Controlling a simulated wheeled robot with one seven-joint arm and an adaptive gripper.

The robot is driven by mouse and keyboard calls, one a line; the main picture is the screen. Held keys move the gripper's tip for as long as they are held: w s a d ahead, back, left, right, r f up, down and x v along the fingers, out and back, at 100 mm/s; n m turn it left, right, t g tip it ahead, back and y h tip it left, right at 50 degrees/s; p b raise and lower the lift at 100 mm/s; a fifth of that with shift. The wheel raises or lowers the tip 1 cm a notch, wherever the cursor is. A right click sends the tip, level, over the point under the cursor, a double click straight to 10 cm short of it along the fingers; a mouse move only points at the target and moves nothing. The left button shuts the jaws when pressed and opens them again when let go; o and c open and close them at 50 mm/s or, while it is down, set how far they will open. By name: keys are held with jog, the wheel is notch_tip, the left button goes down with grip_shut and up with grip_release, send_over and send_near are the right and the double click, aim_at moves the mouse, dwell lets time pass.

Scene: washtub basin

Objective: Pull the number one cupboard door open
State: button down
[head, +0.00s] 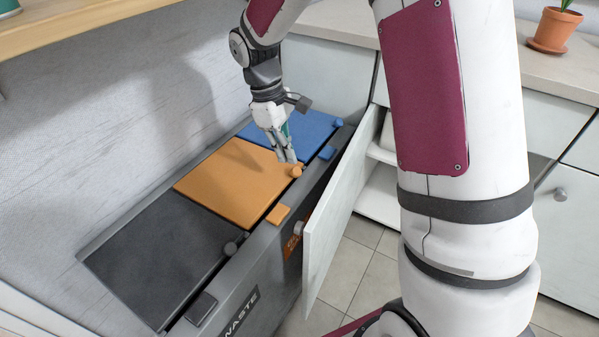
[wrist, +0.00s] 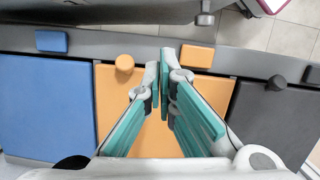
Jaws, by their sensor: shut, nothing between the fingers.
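A pale cupboard door (head: 338,205) stands swung open in the middle of the head view, its round knob (head: 299,228) facing the bins. Shelves show in the open cupboard behind it. No number is readable on it. My gripper (head: 289,157) is over the orange bin lid (head: 235,180), close to that lid's small knob (head: 296,171), apart from the door. In the wrist view my gripper (wrist: 165,65) has its fingertips together with nothing between them. A grey knob (wrist: 205,19) shows beyond the bin edge at the top of that view.
A waste bin unit with blue (head: 290,135), orange and dark grey (head: 160,255) lids runs along the wall beside the door. A counter with a potted plant (head: 553,30) is at the upper right. Tiled floor (head: 350,270) is bare beyond the door.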

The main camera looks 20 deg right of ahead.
jog(key=b+x, duration=0.3)
jog(key=x, duration=0.6)
jog(key=shift+a+f, duration=0.1)
jog(key=shift+f, duration=0.05)
jog(key=shift+s+d+f+b, duration=0.1)
jog(key=shift+s+d+b, duration=0.35)
jog(key=shift+s+d, duration=0.35)
jog(key=shift+s+d+f+b, duration=0.15)
jog(key=shift+s+d+b, duration=0.25)
jog(key=shift+s+d, duration=0.35)
jog(key=shift+s+a, duration=0.1)
